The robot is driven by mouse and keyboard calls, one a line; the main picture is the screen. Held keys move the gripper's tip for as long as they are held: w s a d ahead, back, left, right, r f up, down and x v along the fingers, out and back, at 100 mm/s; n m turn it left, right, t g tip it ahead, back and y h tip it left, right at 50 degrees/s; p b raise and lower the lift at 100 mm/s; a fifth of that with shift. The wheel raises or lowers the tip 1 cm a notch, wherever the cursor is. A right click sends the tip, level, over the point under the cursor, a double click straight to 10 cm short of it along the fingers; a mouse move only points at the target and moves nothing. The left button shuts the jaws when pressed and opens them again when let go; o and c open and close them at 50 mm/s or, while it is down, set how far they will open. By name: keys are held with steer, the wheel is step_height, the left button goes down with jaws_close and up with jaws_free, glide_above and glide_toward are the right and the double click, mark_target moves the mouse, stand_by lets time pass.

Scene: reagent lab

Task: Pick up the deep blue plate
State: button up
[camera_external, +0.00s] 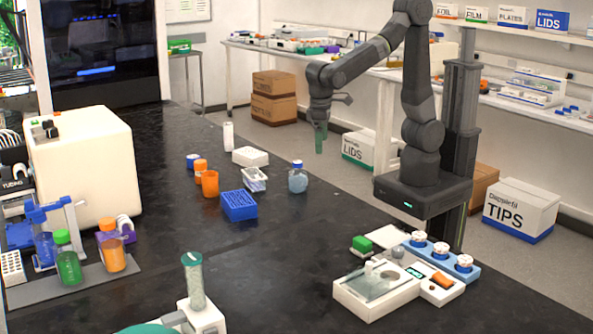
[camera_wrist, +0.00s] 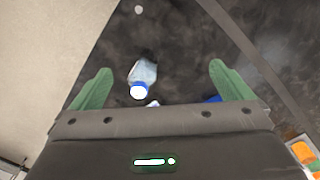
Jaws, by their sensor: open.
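The deep blue plate (camera_external: 239,206) lies on the black bench in the external view, a rectangular block with a pattern of wells on top. My gripper (camera_external: 319,142) hangs in the air beyond and to the right of it, green fingers pointing down, well apart from the plate.
A blue-capped bottle (camera_external: 298,178) stands right of the plate, also in the wrist view (camera_wrist: 143,76). A clear tray (camera_external: 254,180), white box (camera_external: 250,157) and orange container (camera_external: 210,184) stand close by. A balance (camera_external: 377,285) is at the front right. Bench in front of the plate is clear.

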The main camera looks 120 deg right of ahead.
steer(key=w+d+m, duration=0.4)
steer(key=w+m, duration=0.2)
steer(key=w, duration=0.9)
steer(key=m+p, duration=0.1)
steer(key=m, duration=0.4)
glide_above(238, 198)
steer(key=d, duration=0.1)
step_height(238, 198, down, 4)
steer(key=f, duration=0.5)
steer(key=f+p, duration=0.1)
steer(key=f, duration=0.2)
steer(key=shift+w+f, duration=0.25)
steer(key=f, duration=0.1)
steer(key=f+p, duration=0.1)
steer(key=f, duration=0.1)
steer(key=a+f, duration=0.1)
steer(key=shift+s+f+p, duration=0.25)
steer(key=shift+f+p, duration=0.1)
steer(key=shift+p, duration=0.05)
steer(key=shift+f, duration=0.4)
steer(key=shift+c, duration=0.2)
steer(key=c, duration=1)
